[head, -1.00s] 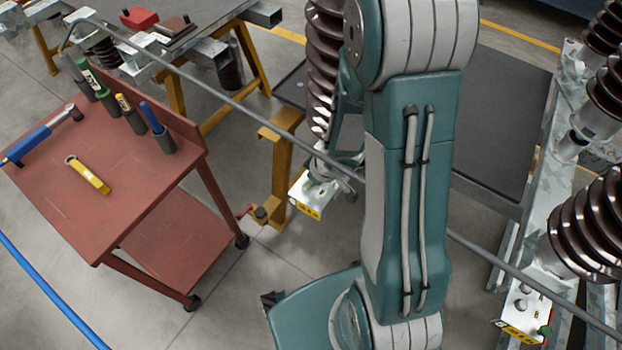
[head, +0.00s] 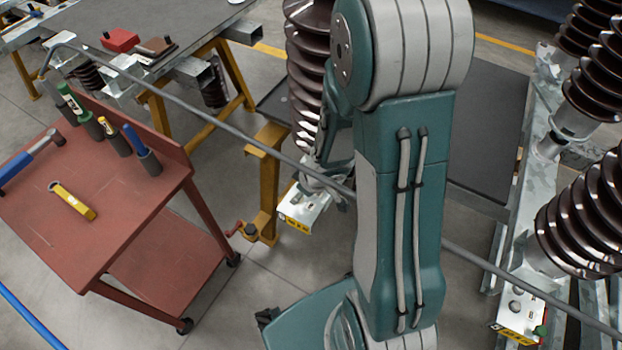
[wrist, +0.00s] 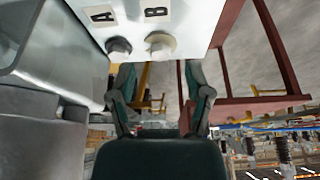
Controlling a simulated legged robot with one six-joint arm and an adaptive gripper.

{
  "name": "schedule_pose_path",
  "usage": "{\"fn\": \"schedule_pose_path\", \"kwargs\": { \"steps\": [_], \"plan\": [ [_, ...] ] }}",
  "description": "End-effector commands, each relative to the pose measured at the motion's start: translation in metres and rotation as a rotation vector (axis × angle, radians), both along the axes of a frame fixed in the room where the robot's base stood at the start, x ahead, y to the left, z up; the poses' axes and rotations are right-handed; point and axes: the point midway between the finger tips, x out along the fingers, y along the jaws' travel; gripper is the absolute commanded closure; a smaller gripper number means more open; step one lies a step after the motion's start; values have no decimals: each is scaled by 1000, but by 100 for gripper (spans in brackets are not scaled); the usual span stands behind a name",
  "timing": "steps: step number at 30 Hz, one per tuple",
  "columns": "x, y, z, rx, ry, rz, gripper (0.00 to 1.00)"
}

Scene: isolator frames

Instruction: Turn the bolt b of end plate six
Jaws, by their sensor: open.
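In the wrist view a pale end plate (wrist: 190,18) carries the letters A and B. The bolt b (wrist: 160,44) has a pale head and stands under the letter B. A darker bolt (wrist: 119,47) stands under the letter A, to its left. My gripper (wrist: 160,78) is open, its two fingers apart just below the bolts, with bolt b between their lines and no contact visible. In the head view an end plate (head: 304,205) with a yellow label sits at the foot of a brown insulator, beside my wrist. Its number is too small to read.
A red trolley (head: 105,225) with tools stands at left. A grey rail (head: 235,132) crosses the view behind my arm. A yellow stand (head: 262,190) is left of the plate. Another end plate (head: 522,310) and more insulators (head: 590,225) stand at right.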

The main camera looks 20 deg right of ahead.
Motion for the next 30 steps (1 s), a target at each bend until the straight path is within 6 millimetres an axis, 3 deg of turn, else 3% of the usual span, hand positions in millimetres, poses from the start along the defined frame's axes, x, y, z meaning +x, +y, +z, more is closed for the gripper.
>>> {"fn": "schedule_pose_path", "kwargs": {
  "steps": [30],
  "plan": [
    [-30,-21,89,-3,-1,0,35]
  ]
}}
